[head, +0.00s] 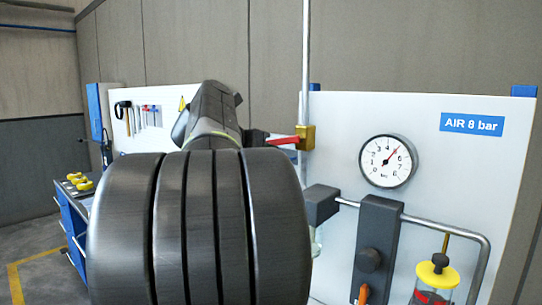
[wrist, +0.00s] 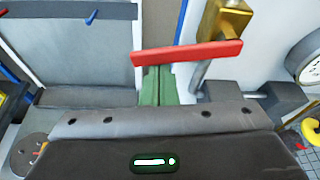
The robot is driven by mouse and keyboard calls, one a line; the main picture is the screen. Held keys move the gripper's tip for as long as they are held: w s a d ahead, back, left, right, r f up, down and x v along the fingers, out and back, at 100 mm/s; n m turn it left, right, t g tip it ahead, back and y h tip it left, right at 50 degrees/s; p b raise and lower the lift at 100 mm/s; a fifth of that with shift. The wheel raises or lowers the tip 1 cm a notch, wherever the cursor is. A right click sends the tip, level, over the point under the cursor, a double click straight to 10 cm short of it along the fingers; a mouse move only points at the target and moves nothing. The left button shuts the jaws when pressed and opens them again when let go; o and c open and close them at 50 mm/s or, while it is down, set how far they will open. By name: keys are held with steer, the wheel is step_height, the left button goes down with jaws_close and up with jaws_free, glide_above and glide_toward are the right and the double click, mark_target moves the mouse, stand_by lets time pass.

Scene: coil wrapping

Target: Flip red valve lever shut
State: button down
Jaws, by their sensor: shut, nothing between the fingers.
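The red valve lever (head: 284,141) sticks out to the left from the brass valve (head: 306,137) on a vertical pipe, lying crosswise to that pipe. In the wrist view the lever (wrist: 187,53) runs nearly level, rising slightly toward the brass valve body (wrist: 228,20). My gripper (wrist: 158,70) is shut and empty, its green fingers together at the lever's left half. The lever crosses the view at the fingertips; I cannot tell whether they touch. In the head view my own arm hides most of the gripper, and the lever's left end meets a dark part of it.
A pressure gauge (head: 388,161) and a blue AIR 8 bar sign (head: 472,123) are on the white panel (head: 440,190). A grey regulator block (head: 376,240), bent pipe and yellow-topped bowl (head: 438,272) stand lower right. A tool board (head: 150,110) and blue cart (head: 75,225) are at left.

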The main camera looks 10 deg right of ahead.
steer(key=shift+w+a+r+m+t+y, duration=0.15)
steer(key=shift+r+m+t+y, duration=0.2)
steer(key=shift+r+m, duration=0.5)
steer(key=shift+f, duration=0.15)
steer(key=s+a+b, duration=0.3)
steer(key=s+a, duration=0.3)
steer(key=a, duration=0.1)
steer(key=shift+f, duration=0.3)
stand_by(0.4)
